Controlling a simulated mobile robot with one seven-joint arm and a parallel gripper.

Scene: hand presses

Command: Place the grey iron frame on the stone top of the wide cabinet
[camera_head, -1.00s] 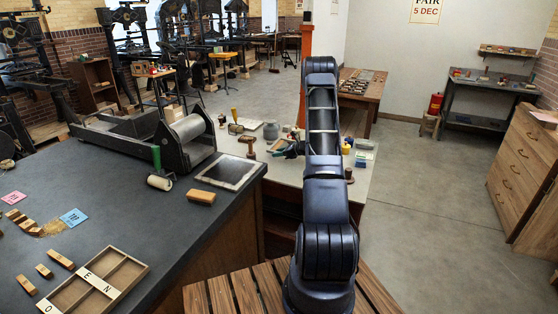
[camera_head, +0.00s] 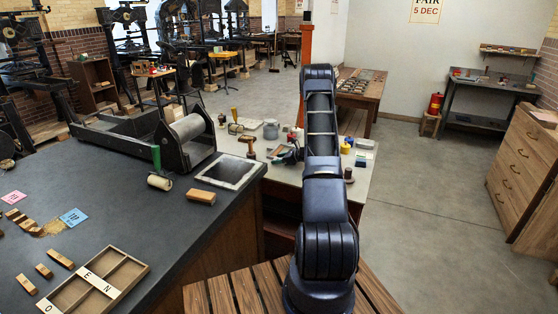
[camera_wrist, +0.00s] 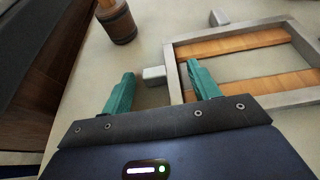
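The grey iron frame (camera_wrist: 177,73) lies flat on the pale tabletop in the wrist view, with wooden strips across its inside. Its right part is cut off by the picture edge. My gripper (camera_wrist: 160,72) is open, its two teal fingers apart. The frame's left bar and a small grey block (camera_wrist: 154,76) beside it show between the fingers; contact cannot be told. The dark stone top (camera_head: 120,205) of the wide cabinet fills the left.
On the stone top are a roller press (camera_head: 187,140), a pale-rimmed dark plate (camera_head: 231,171), a wooden block (camera_head: 201,197) and a letter tray (camera_head: 133,267). A bare patch lies in the middle. A barrel-shaped wooden tool (camera_wrist: 116,24) stands left of the frame.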

